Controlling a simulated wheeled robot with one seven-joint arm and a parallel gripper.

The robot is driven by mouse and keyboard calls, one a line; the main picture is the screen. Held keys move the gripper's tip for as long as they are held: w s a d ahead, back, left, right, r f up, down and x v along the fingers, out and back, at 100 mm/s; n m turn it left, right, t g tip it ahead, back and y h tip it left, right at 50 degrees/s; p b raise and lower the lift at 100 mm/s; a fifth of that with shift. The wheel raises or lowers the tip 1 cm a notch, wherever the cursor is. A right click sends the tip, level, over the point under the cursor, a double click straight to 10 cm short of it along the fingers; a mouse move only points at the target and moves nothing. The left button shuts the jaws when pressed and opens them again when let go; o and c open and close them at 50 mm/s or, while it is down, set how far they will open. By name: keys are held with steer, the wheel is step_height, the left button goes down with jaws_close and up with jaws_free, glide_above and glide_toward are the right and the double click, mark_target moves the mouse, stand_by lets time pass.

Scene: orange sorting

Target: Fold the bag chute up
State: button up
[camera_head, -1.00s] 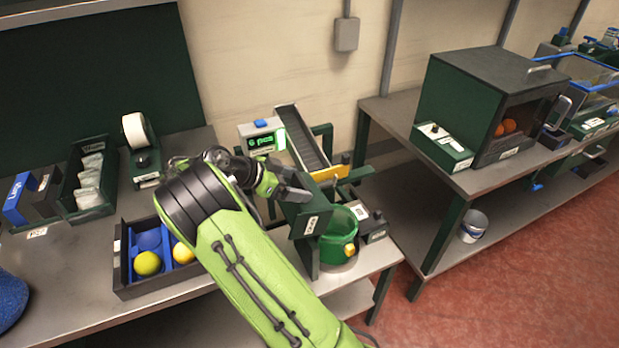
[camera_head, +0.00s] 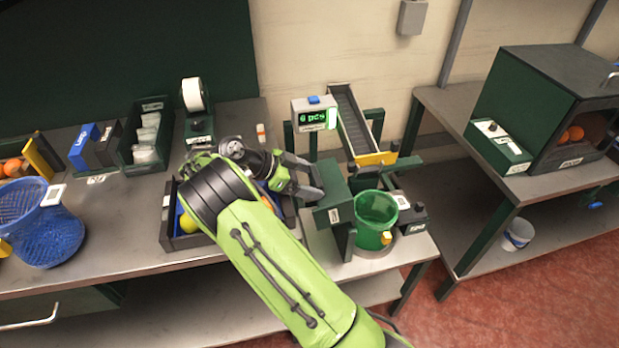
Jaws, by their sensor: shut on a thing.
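The dark green bag chute (camera_head: 334,207), with a white label on its face, stands at the right end of the near table, left of a bright green container (camera_head: 376,212). My gripper (camera_head: 316,184) is shut on the upper left part of the chute. The fingertips are partly hidden against the dark chute, so the exact grip is hard to see. My green arm reaches up from below and covers part of the table to the left.
A sloping conveyor (camera_head: 352,125) with a yellow end rises behind the chute, beside a display (camera_head: 314,114) reading "6 pcs". A blue-and-black tray (camera_head: 185,240) with fruit lies left, partly under my arm. A blue basket (camera_head: 42,225) stands far left.

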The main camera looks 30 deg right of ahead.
steer(key=shift+s+a+f, duration=0.1)
steer(key=shift+a+f, duration=0.2)
steer(key=shift+f, duration=0.4)
steer(key=o, duration=1.3)
steer(key=r+p+v, duration=0.1)
steer(key=p+v, duration=0.7)
steer(key=v, duration=0.8)
steer(key=shift+d+p, duration=0.3)
steer(key=shift+d, duration=0.05)
